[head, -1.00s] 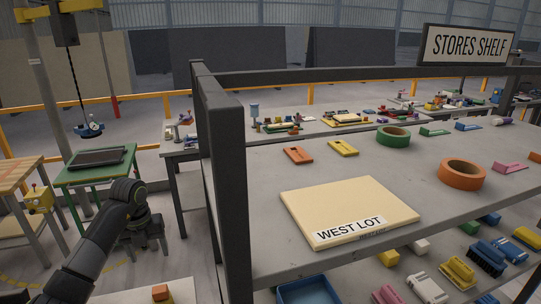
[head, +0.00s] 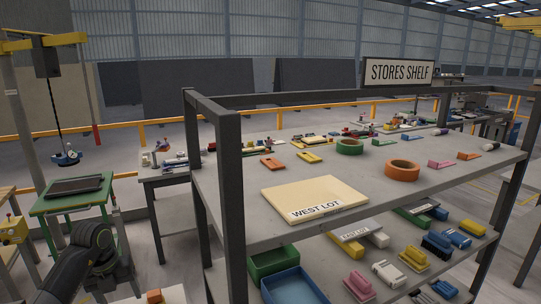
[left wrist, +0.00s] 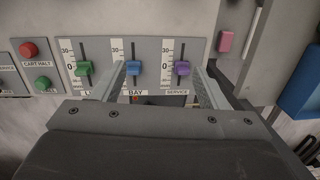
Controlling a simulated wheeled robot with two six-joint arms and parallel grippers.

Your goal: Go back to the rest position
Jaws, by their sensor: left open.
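My left gripper (left wrist: 160,88) is open in the left wrist view, its two fingers spread apart with nothing between them. Beyond the fingers is a grey panel with a green slider (left wrist: 84,68), a blue slider (left wrist: 134,67) and a purple slider (left wrist: 182,67). The blue slider shows between the fingers. I cannot tell whether the fingers touch the panel. In the head view my left arm (head: 95,250) is at the lower left, and its fingers cannot be made out. My right arm is not in view.
The stores shelf (head: 232,190) stands in the middle and right, with the West Lot board (head: 312,192), tape rolls and blocks. A green table (head: 75,203) is at the left. A red button (left wrist: 29,49) is on the panel's left.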

